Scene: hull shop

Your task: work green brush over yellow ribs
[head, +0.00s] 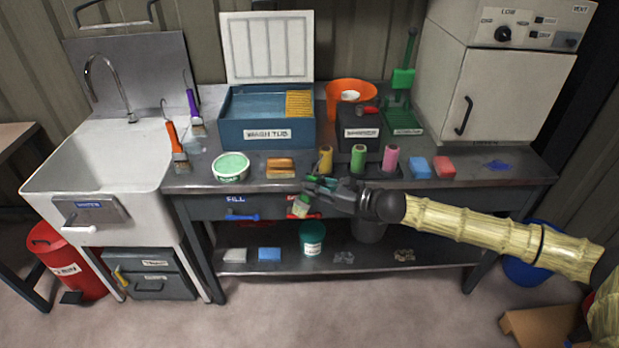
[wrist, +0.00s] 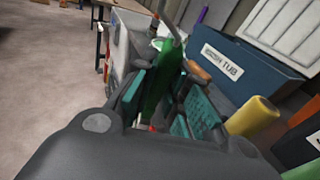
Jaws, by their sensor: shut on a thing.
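My gripper (head: 310,190) is shut on the green brush (head: 301,206), in front of the bench's front edge. The brush's pale bristle end points down to the left. In the wrist view the green brush (wrist: 160,95) stands between the teal finger pads. The yellow ribs (head: 299,103) are a ribbed panel inside the right end of the blue wash tub (head: 265,133). The tub's white lid (head: 267,47) stands open behind. My gripper is in front of and below the tub, apart from the ribs. The wrist view shows the tub's front (wrist: 240,60), but the ribs are hidden there.
A white-green round pot (head: 232,167), an orange-brown block (head: 280,168) and yellow, green and pink rolls (head: 391,158) stand along the bench front. An orange brush (head: 175,145) and a purple brush (head: 193,110) are beside the sink (head: 100,165). An orange funnel (head: 350,90) stands right of the tub.

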